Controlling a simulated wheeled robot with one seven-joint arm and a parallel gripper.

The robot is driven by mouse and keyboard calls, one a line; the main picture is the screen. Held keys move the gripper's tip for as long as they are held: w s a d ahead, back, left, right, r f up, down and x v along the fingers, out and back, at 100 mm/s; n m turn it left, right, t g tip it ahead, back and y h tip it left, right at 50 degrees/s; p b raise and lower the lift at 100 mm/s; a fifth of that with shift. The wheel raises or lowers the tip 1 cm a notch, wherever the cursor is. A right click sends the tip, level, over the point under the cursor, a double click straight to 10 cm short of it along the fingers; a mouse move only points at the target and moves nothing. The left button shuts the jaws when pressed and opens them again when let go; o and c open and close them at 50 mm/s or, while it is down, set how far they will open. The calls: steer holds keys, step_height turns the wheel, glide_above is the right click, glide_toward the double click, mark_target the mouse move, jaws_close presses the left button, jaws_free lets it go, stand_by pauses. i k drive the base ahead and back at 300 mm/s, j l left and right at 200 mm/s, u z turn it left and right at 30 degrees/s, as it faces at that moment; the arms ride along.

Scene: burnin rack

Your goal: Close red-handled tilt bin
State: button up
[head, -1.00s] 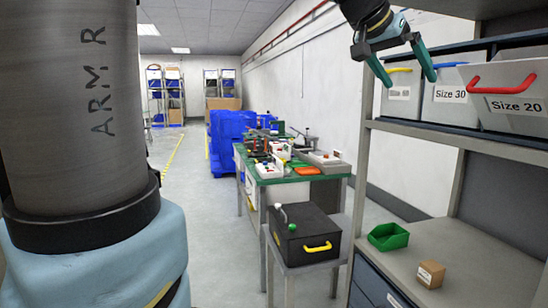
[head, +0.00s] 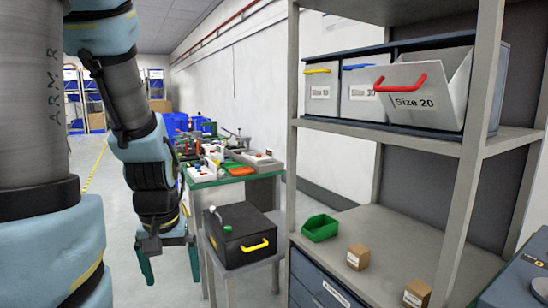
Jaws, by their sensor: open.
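The red-handled tilt bin (head: 420,98) is grey, labelled "Size 20", and is the rightmost in a row on the upper shelf. It is tilted open, its front leaning out and its top gap showing. Its red handle (head: 401,80) faces outward. My gripper (head: 168,262) hangs at the lower left with its two teal fingers pointing down and apart. It is open and empty, well left of and below the bin, touching nothing that I can see.
Two upright bins stand beside it, with a yellow handle (head: 317,71) and a blue handle (head: 357,66). A shelf post (head: 475,150) rises right of the bin. Below are a green tray (head: 320,228) and two small boxes (head: 358,256). A black case (head: 240,236) sits on a stand near my gripper.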

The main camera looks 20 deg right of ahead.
mark_target(448, 71)
steer(key=z, duration=1.45)
